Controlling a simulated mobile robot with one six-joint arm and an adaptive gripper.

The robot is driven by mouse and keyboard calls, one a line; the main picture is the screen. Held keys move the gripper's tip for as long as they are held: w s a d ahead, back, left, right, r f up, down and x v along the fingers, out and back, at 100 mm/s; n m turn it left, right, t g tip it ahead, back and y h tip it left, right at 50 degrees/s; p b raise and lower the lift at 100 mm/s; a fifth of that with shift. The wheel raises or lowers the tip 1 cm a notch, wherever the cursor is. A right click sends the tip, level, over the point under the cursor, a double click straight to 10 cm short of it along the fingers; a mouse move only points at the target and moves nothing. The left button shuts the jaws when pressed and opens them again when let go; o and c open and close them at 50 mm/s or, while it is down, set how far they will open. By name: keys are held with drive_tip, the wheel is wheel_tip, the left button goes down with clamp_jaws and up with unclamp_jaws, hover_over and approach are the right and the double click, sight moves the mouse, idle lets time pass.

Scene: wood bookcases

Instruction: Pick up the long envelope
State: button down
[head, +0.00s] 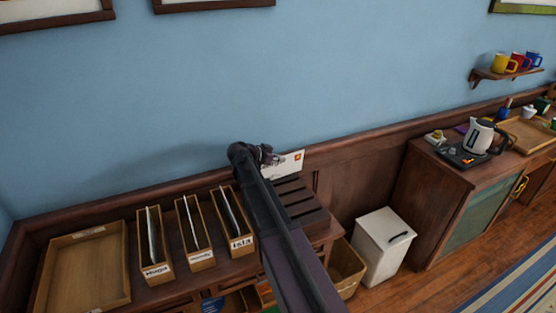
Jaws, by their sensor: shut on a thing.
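A white long envelope (286,165) with an orange stamp at its upper right is held up above a dark slotted rack (298,203), near the blue wall. My gripper (268,155) is at the envelope's left end and is shut on it. My arm covers part of the rack's left side. Some dark writing shows on the envelope but is too small to read. I cannot tell whether the envelope's lower edge touches the rack.
Several wooden file boxes with name labels, such as the Isla box (241,244), stand left of my arm. An empty wooden tray (88,270) lies at far left. A white bin (384,246) stands on the floor at right. A kettle (480,135) is on the cabinet.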

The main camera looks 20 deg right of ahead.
drive_tip(key=shift+r+p, duration=1.3)
drive_tip(key=shift+r, duration=0.35)
drive_tip(key=shift+r, duration=0.1)
idle(0.8)
wheel_tip(320, 180, up, 14)
drive_tip(key=p, duration=1.4)
drive_tip(key=shift+s, duration=0.2)
